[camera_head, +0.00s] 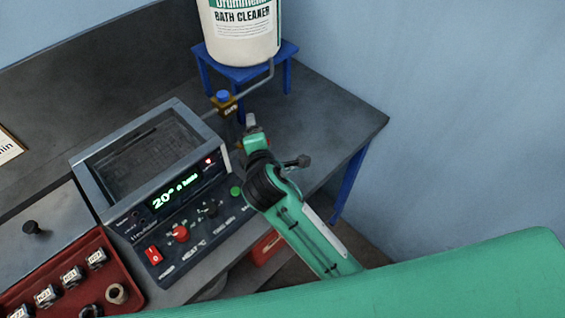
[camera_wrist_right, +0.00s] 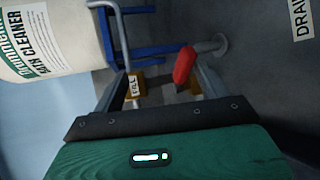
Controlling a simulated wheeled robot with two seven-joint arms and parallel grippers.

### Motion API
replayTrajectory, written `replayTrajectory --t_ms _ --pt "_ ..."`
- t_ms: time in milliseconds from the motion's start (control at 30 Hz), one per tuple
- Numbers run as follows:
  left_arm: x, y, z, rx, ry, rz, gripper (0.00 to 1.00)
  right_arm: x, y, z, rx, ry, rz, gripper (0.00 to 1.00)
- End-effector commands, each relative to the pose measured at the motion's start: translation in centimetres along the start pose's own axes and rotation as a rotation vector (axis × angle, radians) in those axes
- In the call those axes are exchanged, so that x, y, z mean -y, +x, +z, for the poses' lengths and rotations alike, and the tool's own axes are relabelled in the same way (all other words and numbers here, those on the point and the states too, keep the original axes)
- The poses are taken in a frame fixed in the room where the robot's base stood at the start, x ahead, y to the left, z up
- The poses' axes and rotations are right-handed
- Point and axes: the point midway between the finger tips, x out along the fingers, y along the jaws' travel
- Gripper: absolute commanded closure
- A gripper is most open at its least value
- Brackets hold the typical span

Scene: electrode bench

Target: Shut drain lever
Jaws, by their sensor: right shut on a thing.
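The red drain lever (camera_wrist_right: 184,66) shows in the right wrist view between my right gripper's fingers, close to the right-hand finger, above a brass valve body. It stands tilted. In the head view my right gripper (camera_head: 250,130) is at the right rear corner of the bath unit, where my wrist hides most of the lever. My left gripper is not in view.
The fill valve (camera_head: 224,101) with a blue knob stands close behind my gripper. A bath cleaner container (camera_head: 240,35) sits on a blue stand (camera_head: 213,70). The bath unit (camera_head: 88,187) has a lit display. A red rack (camera_head: 118,268) is at lower left. The bench's right end is clear.

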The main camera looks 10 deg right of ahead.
Motion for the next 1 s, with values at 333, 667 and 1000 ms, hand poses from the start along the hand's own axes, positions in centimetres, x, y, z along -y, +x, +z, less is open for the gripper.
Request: replayTrajectory --t_ms 333,667,1000 --pt "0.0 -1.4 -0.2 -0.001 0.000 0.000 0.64 -0.3 -2.4 1.3 0.007 0.001 0.020 0.76" --pt "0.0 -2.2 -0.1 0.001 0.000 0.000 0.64 1.1 -4.4 1.9 0.004 0.001 0.011 0.76" --pt "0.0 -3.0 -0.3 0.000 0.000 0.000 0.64 2.1 -6.5 2.6 0.004 0.000 0.006 0.76"
